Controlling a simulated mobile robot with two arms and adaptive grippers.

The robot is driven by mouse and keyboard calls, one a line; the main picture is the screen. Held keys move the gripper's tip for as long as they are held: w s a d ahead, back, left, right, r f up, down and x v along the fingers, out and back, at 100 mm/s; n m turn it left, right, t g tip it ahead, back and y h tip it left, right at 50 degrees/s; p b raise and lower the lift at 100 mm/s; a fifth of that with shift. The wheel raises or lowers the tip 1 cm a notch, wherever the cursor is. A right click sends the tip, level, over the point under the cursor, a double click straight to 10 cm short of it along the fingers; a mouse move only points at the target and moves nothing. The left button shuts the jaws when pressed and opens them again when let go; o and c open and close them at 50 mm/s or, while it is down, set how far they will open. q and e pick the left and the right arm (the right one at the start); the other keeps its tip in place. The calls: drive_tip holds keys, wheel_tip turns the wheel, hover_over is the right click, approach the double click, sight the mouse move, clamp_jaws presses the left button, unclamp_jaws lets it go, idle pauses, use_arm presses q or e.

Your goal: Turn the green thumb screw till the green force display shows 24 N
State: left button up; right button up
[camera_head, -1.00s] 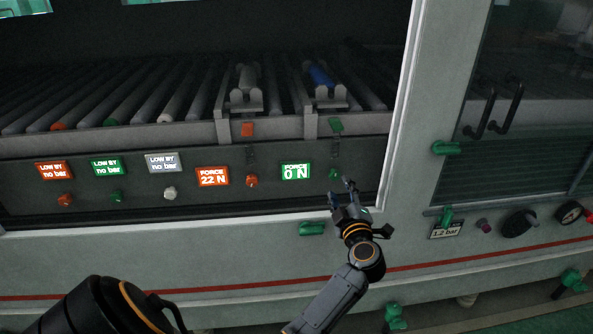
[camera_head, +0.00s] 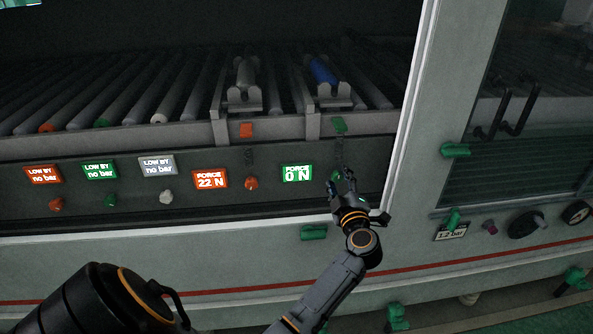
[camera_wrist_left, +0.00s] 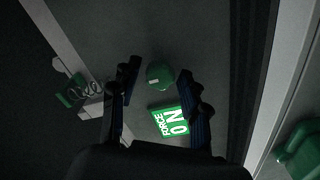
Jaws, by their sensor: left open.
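The green thumb screw (camera_head: 334,176) is on the dark front panel, right of and slightly below the green force display (camera_head: 297,174), which reads 0 N. My left gripper (camera_head: 341,180) is open at the screw and hides part of it. In the left wrist view, the rounded screw head (camera_wrist_left: 160,76) shows between the two open fingers (camera_wrist_left: 158,82), with a gap on each side. The display (camera_wrist_left: 170,122) lies below it there, turned sideways, also reading 0 N. My right gripper is not in view.
The orange force display (camera_head: 210,179) reads 22 N, with its orange screw (camera_head: 251,183) beside it. Three "LOW BY no bar" displays (camera_head: 100,170) with knobs are further left. A pale frame post (camera_head: 408,110) stands right of the gripper. A green handle (camera_head: 314,233) sits below.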

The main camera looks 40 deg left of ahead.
use_arm(q)
drive_tip(key=c, duration=0.8)
drive_tip(key=shift+o, duration=0.2)
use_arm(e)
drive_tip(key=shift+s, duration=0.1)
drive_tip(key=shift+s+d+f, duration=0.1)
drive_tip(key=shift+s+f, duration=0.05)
use_arm(q)
drive_tip(key=shift+p, duration=0.45)
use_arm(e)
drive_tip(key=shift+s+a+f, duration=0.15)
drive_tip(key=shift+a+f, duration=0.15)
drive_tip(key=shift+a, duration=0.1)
use_arm(q)
drive_tip(key=shift+m+p, duration=0.3)
drive_tip(key=shift+m, duration=0.1)
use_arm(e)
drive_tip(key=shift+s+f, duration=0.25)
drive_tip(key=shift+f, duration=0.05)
use_arm(q)
drive_tip(key=shift+p, duration=0.45)
drive_tip(key=shift+m+p, duration=0.4)
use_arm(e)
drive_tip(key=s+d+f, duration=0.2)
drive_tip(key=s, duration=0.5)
